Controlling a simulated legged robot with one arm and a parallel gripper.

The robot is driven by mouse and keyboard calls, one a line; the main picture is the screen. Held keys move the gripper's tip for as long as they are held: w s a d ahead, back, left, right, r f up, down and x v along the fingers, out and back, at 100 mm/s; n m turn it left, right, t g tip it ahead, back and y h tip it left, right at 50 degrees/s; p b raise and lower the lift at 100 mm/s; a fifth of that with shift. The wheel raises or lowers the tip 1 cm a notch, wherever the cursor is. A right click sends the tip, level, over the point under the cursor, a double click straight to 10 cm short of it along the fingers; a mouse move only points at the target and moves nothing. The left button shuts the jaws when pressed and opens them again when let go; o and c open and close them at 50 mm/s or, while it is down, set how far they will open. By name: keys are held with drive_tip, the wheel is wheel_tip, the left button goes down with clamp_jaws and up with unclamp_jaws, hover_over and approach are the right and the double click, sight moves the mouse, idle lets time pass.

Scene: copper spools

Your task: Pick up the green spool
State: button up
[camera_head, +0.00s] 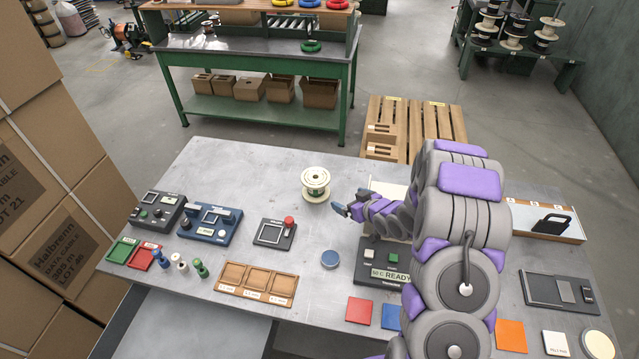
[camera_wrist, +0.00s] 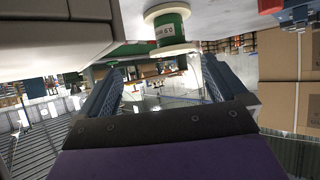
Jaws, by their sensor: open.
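The green spool (camera_head: 316,186) stands on the grey table at its middle back, with cream flanges and a green labelled core.
Control boxes (camera_head: 205,223) stand at the left of the table. A wooden tray (camera_head: 256,283) lies at the front, with small coloured pegs (camera_head: 200,267) left of it. A READY box (camera_head: 383,262) is below my arm. Bare tabletop surrounds the spool.

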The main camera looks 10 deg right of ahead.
sight(319, 196)
drive_tip(key=w+a+f, duration=0.2)
drive_tip(key=w+a, duration=0.1)
drive_tip(key=w+a+f, duration=0.1)
drive_tip(key=a, duration=0.1)
drive_tip(key=shift+w, duration=0.4)
drive_tip(key=w+f, duration=0.2)
drive_tip(key=w, duration=0.1)
drive_tip(key=w+f+b, duration=0.1)
drive_tip(key=w, duration=0.1)
drive_tip(key=shift+d, duration=0.1)
drive_tip(key=w+a+f, duration=0.2)
drive_tip(key=w+a, duration=0.1)
drive_tip(key=shift+a, duration=0.1)
drive_tip(key=shift+w+f, duration=0.15)
drive_tip(key=shift+w, duration=0.25)
drive_tip(key=shift+w+d+f, duration=0.15)
drive_tip(key=shift+w+d, duration=0.1)
drive_tip(key=shift+d, duration=0.1)
